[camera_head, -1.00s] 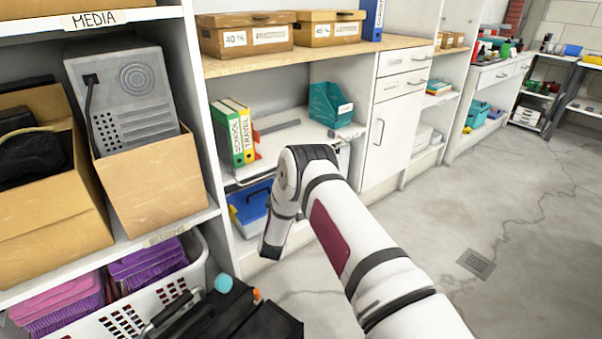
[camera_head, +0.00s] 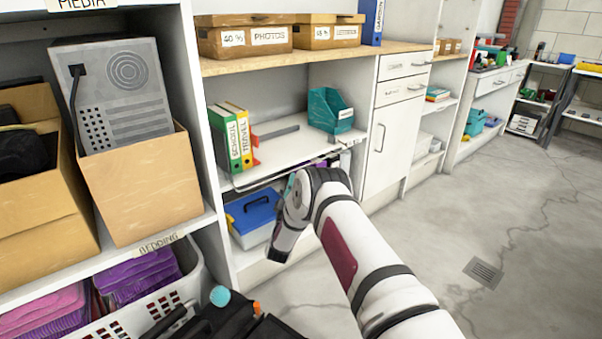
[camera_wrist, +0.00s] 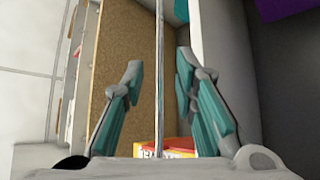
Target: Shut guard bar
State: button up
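The guard bar is a thin metal rod (camera_wrist: 160,80) that runs upright through the middle of the wrist view. My gripper (camera_wrist: 159,72) is open, with one teal-padded finger on each side of the rod. Gaps show between the rod and both fingers, so no grip on it is seen. In the head view, a thin bar seems to run along the front of the white middle shelf (camera_head: 280,153), but my arm hides part of it. My gripper's fingers are not clear in the head view.
Green and yellow binders (camera_head: 235,138) and a teal file holder (camera_head: 328,110) stand on the middle shelf. A blue-lidded box (camera_head: 252,213) sits below. A cardboard box (camera_head: 145,190) and a white basket (camera_head: 165,300) are at left. Floor at right is clear.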

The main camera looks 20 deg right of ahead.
jog(key=shift+b+x, duration=0.65)
jog(key=shift+x, duration=1.85)
grip_shut()
